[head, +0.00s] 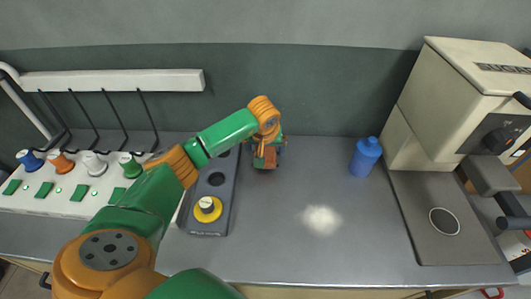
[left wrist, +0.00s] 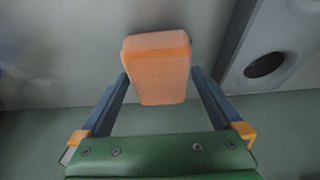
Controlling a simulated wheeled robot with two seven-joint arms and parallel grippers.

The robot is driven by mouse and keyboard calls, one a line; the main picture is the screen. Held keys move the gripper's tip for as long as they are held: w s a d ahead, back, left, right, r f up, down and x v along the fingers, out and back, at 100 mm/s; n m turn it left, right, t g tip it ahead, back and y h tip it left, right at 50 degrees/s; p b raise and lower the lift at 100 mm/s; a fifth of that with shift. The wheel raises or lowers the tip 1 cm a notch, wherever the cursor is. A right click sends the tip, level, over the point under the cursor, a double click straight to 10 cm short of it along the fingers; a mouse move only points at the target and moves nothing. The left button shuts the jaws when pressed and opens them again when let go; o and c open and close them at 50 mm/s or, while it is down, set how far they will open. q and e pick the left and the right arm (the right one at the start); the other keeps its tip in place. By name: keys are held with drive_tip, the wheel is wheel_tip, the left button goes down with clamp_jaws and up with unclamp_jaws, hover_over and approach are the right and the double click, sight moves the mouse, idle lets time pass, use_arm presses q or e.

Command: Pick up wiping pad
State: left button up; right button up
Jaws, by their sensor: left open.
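The wiping pad looks like an orange block with rounded edges in the left wrist view (left wrist: 158,68). It stands between the two dark fingers of my left gripper (left wrist: 160,80). The fingers are apart, with a narrow gap visible on each side of the pad. In the head view my left gripper (head: 268,153) points down at the back of the counter, and the pad (head: 268,160) shows only in part beneath it. My right gripper is not in view.
A dark tray (head: 221,212) with round holes and a yellow item (head: 208,209) lies left of the gripper. A blue bottle (head: 365,157) stands right, beside the cream machine (head: 450,110). A white patch (head: 321,220) lies on the grey counter (head: 300,260). Colored knobs (head: 94,163) are far left.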

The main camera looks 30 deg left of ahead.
sight(266, 148)
use_arm(q)
drive_tip(key=shift+f, duration=0.25)
drive_tip(key=c, duration=1.2)
drive_tip(key=shift+r, duration=0.1)
drive_tip(key=shift+r, duration=0.3)
wheel_tip(266, 148, up, 3)
drive_tip(key=shift+w+r, duration=0.1)
drive_tip(key=d+r, duration=0.2)
drive_tip(key=s+d+r+b, duration=0.1)
drive_tip(key=r, duration=0.1)
drive_tip(key=shift+s+d+r, duration=0.1)
drive_tip(key=shift+d+r, duration=0.05)
drive_tip(key=shift+d, duration=0.2)
drive_tip(key=s+d+r, duration=0.1)
drive_tip(key=d, duration=0.2)
drive_tip(key=s+d+r, duration=0.1)
drive_tip(key=d+r, duration=0.1)
drive_tip(key=d, duration=0.1)
drive_tip(key=s+d+r, duration=0.1)
drive_tip(key=d+r, duration=0.1)
drive_tip(key=d, duration=0.1)
drive_tip(key=shift+s+d+r, duration=0.15)
drive_tip(key=shift+s+d, duration=0.05)
drive_tip(key=shift+d, duration=0.1)
